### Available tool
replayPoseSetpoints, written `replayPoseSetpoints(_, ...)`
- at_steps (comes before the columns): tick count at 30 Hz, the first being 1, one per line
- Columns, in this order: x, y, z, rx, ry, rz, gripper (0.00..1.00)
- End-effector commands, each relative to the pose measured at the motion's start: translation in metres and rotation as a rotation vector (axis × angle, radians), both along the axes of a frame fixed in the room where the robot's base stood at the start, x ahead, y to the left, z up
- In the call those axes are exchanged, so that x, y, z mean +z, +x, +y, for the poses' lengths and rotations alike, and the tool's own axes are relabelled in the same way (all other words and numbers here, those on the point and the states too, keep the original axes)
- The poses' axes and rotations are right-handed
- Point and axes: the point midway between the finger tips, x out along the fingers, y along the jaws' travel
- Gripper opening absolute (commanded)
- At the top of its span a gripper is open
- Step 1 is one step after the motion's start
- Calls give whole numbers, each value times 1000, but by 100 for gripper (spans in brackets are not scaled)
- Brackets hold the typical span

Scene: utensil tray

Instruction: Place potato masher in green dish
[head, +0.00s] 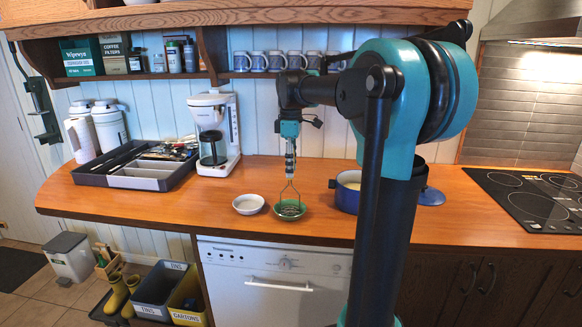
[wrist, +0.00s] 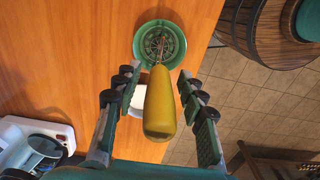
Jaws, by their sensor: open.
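The potato masher (wrist: 160,105) has a yellow handle and a wire head. It stands roughly upright, with its wire head in the green dish (wrist: 139,45) on the wooden counter. In the head view the green dish (head: 291,217) is near the counter's front edge, with the wire head inside it. My gripper (head: 290,165) is above the dish, pointing down around the handle. In the wrist view my gripper (wrist: 156,80) is open, with a finger on each side of the handle and visible gaps. In the head view the fingers mostly hide the handle.
A small white bowl (head: 248,204) stands just left of the green dish. A blue pot (head: 346,198) is to the right, partly behind my arm. A coffee maker (head: 216,133) and a grey utensil tray (head: 95,178) stand at the left. The hob (head: 535,200) is far right.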

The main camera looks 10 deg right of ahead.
Motion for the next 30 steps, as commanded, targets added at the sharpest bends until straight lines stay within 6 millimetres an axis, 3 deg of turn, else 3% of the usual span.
replayPoseSetpoints(5,17,0,0,0,0,0,41)
replayPoseSetpoints(18,104,0,0,0,0,0,41)
replayPoseSetpoints(24,124,1,0,0,0,0,41)
replayPoseSetpoints(30,127,0,0,0,0,0,41)
